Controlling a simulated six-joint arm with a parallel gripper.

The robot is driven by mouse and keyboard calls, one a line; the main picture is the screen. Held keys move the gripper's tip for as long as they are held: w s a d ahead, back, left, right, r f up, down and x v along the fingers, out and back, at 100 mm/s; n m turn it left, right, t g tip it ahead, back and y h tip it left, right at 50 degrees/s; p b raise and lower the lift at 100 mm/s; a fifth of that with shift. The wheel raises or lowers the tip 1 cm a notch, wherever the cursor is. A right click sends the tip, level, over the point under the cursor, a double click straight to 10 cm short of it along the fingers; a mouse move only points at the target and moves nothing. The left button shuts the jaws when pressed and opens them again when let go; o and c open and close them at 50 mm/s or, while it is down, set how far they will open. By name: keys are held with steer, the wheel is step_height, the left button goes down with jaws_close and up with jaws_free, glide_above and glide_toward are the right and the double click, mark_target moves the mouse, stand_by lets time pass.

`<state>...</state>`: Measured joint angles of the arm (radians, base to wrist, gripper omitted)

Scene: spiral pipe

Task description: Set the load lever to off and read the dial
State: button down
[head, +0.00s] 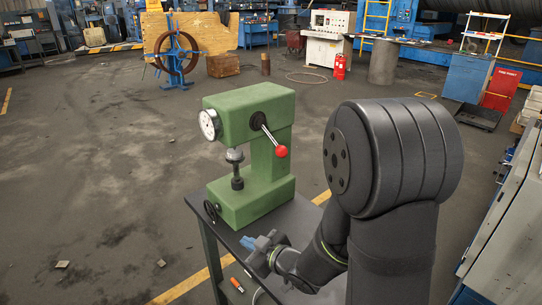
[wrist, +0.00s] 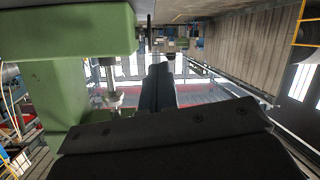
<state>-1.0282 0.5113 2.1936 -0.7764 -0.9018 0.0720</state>
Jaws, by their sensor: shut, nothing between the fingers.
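The green tester (head: 250,150) stands upright on a dark table (head: 284,226). Its round white dial (head: 208,125) is on the left end of its head, seen at a slant; its reading is too small to tell. The load lever (head: 268,134) comes out of the head's near side and slants down to the right, ending in a red knob (head: 281,152). My gripper (head: 252,242) is low, by the tester's base near the table's front edge, apart from the lever. In the wrist view its fingers (wrist: 158,84) are together and empty, beside the green body (wrist: 65,90); lever and dial face do not show there.
A spindle and anvil (head: 236,170) stand under the tester's head, with a small handwheel (head: 211,211) at the base. A screwdriver with an orange handle (head: 237,285) lies below the tabletop. A grey-blue cabinet (head: 510,225) stands at the right. Open floor lies left.

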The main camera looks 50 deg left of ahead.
mark_target(274, 141)
steer(key=w+a+r+n+t+h, duration=0.4)
steer(key=a+n+t+h, duration=0.2)
steer(key=n+t+h, duration=0.15)
step_height(274, 141, up, 15)
steer(key=m+t, duration=0.1)
steer(key=t, duration=0.7)
steer(key=w+a, duration=0.1)
steer(key=w, duration=0.8)
steer(key=shift+w+a+f, duration=0.2)
steer(key=shift+w+f, duration=0.05)
steer(key=shift+w, duration=0.1)
